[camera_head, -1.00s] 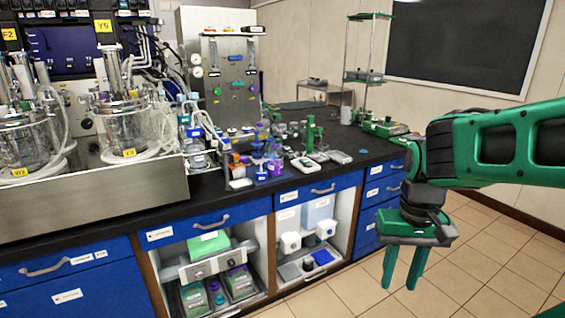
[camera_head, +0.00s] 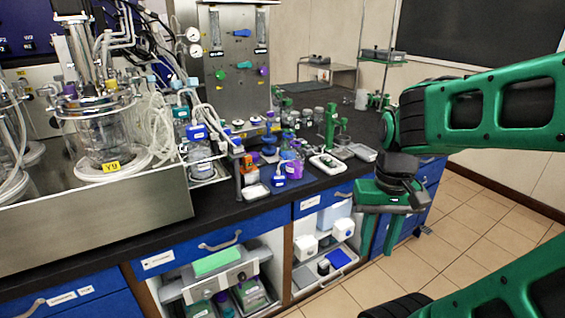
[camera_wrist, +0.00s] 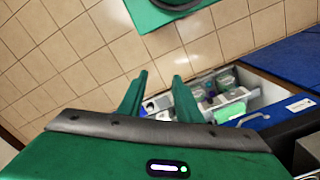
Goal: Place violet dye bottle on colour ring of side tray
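A small violet container (camera_head: 293,169), which may be the violet dye bottle, stands among small bottles on the black bench in the head view. Blue and orange pieces crowd around it. I cannot make out a colour ring or tell which tray is the side tray. A small steel tray (camera_head: 212,178) beside the bioreactor holds a clear bottle with a blue cap (camera_head: 197,133). My gripper (camera_head: 388,238) hangs in front of the bench, right of the bottles and apart from them. In the wrist view its two fingers (camera_wrist: 160,92) are spread with nothing between them.
A glass bioreactor (camera_head: 108,130) with tubing stands in a steel trough at the left. White trays (camera_head: 328,164) and a green stand (camera_head: 331,125) are on the bench. Blue drawers (camera_head: 215,238) and open shelves are below. Tiled floor (camera_head: 470,225) is free at the right.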

